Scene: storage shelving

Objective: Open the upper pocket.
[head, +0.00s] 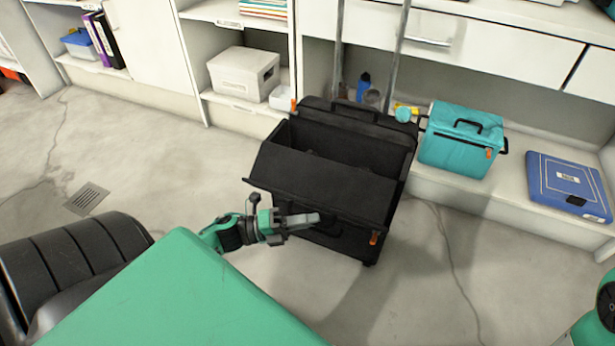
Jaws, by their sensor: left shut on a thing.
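A black wheeled bag (362,128) with a carry handle on top stands on the floor at the middle of the head view. Its upper pocket (322,180) is tilted outward at the front, and a wide dark gap shows behind its front panel. My left gripper (304,221) is at the lower front of this panel, shut on part of the upper pocket; the exact hold is partly hidden by the fingers. An orange tab shows at the bag's lower right. My right gripper is out of view; only a bit of my right arm shows at the lower right corner.
Behind the bag are white shelves with a teal case (462,140), a blue flat case (567,185), a blue bottle (363,86) and a white box (243,76). Two grey poles stand behind the bag. The floor left and right of the bag is clear, with a drain grate (86,198) at left.

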